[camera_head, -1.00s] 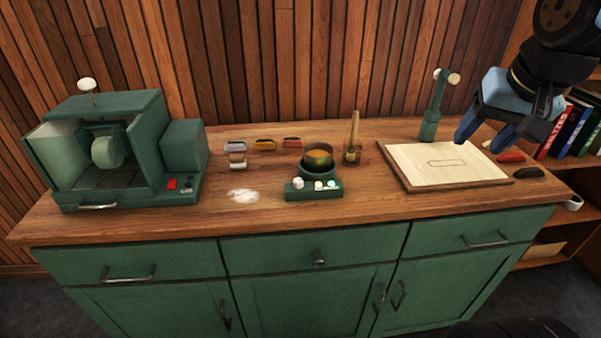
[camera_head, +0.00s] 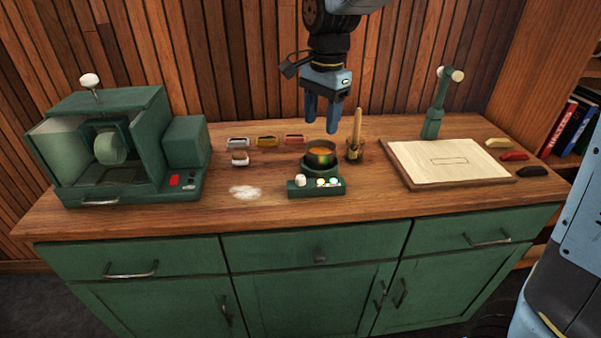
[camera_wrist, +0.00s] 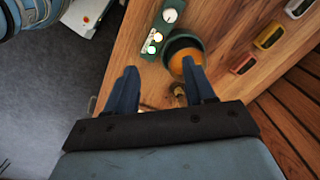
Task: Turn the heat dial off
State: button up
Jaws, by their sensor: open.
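A small green heater (camera_head: 315,190) stands near the middle of the counter, with a white dial (camera_head: 299,181) at the left of its front panel and small lit spots to the dial's right. A dark pot (camera_head: 320,153) with orange contents sits on the heater. My gripper (camera_head: 323,126) is open and empty, pointing down above and behind the pot, apart from the dial. In the wrist view, the dial (camera_wrist: 170,15) shows at the top beyond the fingers, and the pot (camera_wrist: 184,47) lies near the right finger. Which way the dial points is too small to tell.
A brush in a small holder (camera_head: 355,140) stands just right of the pot. Small trays (camera_head: 266,141) lie behind left, with white powder (camera_head: 243,192) in front. A green machine (camera_head: 120,150) fills the left; a pale board (camera_head: 450,164) lies right.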

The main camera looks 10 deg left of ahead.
send_over(300, 176)
jog(key=f, duration=0.2)
jog(key=shift+m+h, duration=0.3)
jog(key=shift+m, duration=0.1)
notch_tip(300, 176, down, 14)
jog(key=shift+s+d+r, duration=0.1)
jog(key=shift+r, duration=0.1)
grip_shut()
dwell(0.4)
